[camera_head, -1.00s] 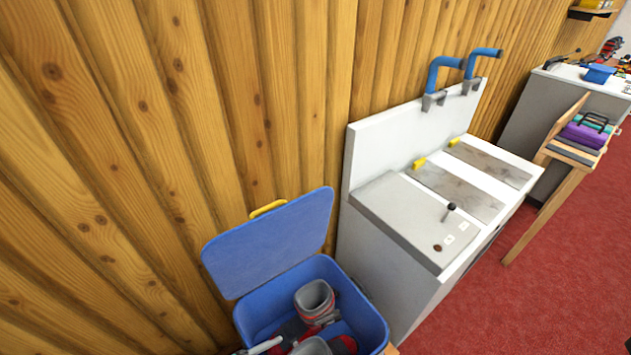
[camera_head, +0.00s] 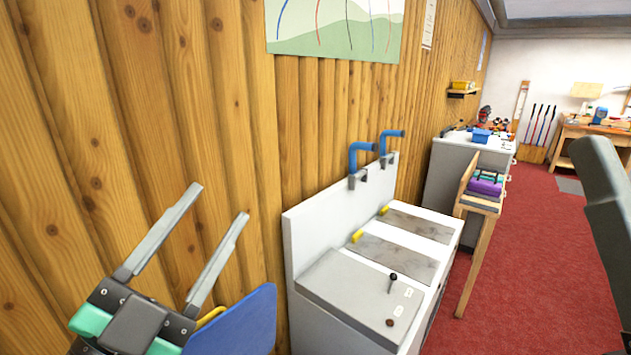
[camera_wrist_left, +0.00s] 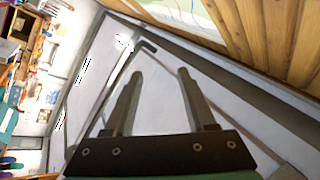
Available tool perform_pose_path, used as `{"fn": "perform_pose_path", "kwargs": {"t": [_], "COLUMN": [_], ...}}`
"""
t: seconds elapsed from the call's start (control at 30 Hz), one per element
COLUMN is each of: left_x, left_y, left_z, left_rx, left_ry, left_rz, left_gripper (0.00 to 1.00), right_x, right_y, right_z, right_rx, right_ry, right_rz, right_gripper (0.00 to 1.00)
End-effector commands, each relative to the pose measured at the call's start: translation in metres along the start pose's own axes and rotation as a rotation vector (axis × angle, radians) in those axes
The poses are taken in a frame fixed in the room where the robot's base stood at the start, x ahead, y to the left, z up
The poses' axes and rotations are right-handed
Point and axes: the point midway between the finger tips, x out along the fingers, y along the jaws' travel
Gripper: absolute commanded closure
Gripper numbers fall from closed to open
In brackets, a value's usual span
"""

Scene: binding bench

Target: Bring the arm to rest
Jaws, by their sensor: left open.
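My left gripper (camera_head: 222,202) is raised at the lower left of the head view, in front of the wooden wall. Its two long grey fingers are spread apart and point up to the right, with nothing between them. In the left wrist view the same fingers (camera_wrist_left: 160,74) stand apart and empty. My right gripper is in neither view. A dark grey part at the right edge of the head view looks like one of my arm links, but I cannot be sure.
A blue bin lid (camera_head: 240,325) stands just below and right of the left gripper. A white and grey machine (camera_head: 352,290) with blue pipes (camera_head: 360,152) stands against the plank wall. A wooden stand holds a purple item (camera_head: 485,187). Red carpet (camera_head: 540,260) is free at the right.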

Motion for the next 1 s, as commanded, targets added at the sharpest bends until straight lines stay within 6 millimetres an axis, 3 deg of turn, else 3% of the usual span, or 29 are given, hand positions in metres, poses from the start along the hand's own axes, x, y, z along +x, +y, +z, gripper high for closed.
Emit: {"fn": "perform_pose_path", "kwargs": {"t": [0.03, 0.13, 0.2, 0.3, 0.33, 0.4, 0.57, 1.0], "left_x": [-0.009, -0.041, -0.065, -0.07, -0.056, -0.04, -0.008, 0.088], "left_y": [-0.026, -0.075, -0.1, -0.109, -0.128, -0.148, -0.189, -0.317], "left_z": [-0.03, -0.072, -0.087, -0.084, -0.105, -0.126, -0.171, -0.308], "left_rx": [-0.03, -0.141, -0.275, -0.533, -0.535, -0.528, -0.528, -0.527], "left_ry": [0.048, 0.134, 0.19, 0.236, 0.238, 0.235, 0.233, 0.23], "left_rz": [-0.087, -0.262, -0.366, -0.389, -0.387, -0.386, -0.385, -0.383], "left_gripper": [0.44, 0.44, 0.44, 0.44, 0.44, 0.44, 0.44, 0.44], "right_x": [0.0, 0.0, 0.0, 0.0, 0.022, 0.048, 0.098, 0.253], "right_y": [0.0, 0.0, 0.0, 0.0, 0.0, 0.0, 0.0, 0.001], "right_z": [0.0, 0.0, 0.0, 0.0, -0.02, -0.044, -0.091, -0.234], "right_rx": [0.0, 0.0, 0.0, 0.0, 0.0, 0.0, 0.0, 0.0], "right_ry": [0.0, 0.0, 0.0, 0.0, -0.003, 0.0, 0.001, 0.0], "right_rz": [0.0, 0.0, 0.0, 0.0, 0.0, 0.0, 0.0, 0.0], "right_gripper": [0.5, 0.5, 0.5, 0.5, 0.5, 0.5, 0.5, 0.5]}}
